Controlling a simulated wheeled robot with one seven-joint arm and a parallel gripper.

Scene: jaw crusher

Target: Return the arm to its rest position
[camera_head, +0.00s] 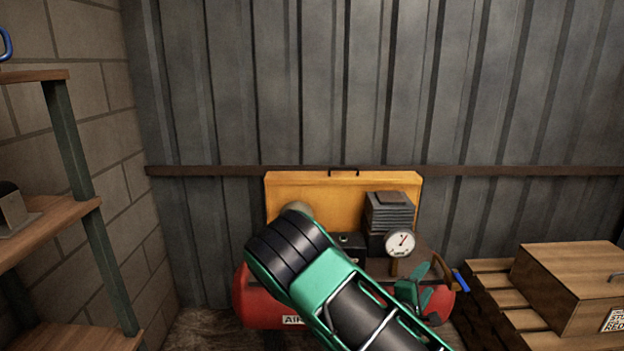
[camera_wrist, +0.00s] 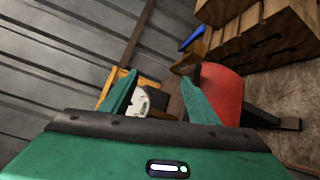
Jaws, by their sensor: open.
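My arm (camera_head: 340,290) is green and black and reaches across the lower middle of the head view, in front of a red air compressor (camera_head: 262,300). My gripper (camera_head: 420,283) shows beyond the forearm, close to the compressor's right part. In the wrist view its two green fingers (camera_wrist: 155,75) stand apart with nothing between them. Past the fingers the red tank (camera_wrist: 222,88) and the white dial of the gauge (camera_wrist: 140,102) show. My arm hides part of the compressor in the head view.
The compressor carries a yellow panel (camera_head: 340,187), a gauge (camera_head: 399,242) and a blue lever (camera_head: 460,281). A wooden box (camera_head: 570,275) sits on a pallet (camera_head: 490,290) at right. Shelves (camera_head: 45,235) stand at left. A corrugated wall (camera_head: 400,90) closes the back.

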